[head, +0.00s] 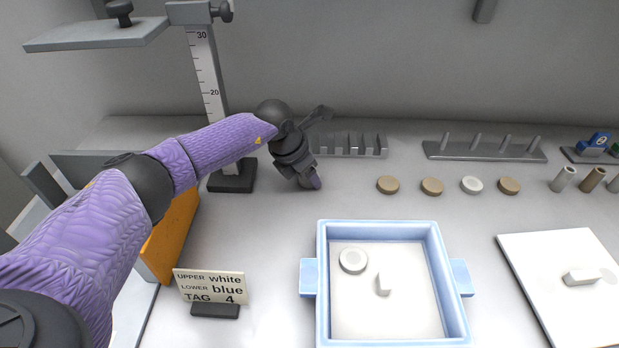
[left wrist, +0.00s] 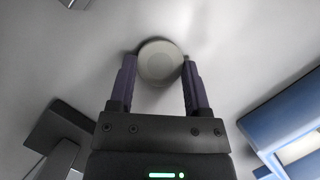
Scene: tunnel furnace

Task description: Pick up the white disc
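A pale white disc (left wrist: 160,63) lies on the grey surface in the left wrist view, between the tips of my left gripper (left wrist: 159,72). The fingers are apart, one on each side of the disc and very close to its edges. I cannot make out whether they touch it. In the head view my left gripper (head: 312,183) reaches down to the surface left of the row of discs, and hides this disc. Another white disc (head: 472,185) lies in that row among tan discs (head: 432,186). My right gripper is not in view.
A blue-rimmed tray (head: 322,265) holds a pale round disc (head: 352,260) and a small block. A height gauge (head: 232,175) and a tag sign (head: 211,287) stand left. Racks (head: 485,150) line the back. A white board (head: 540,275) lies right.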

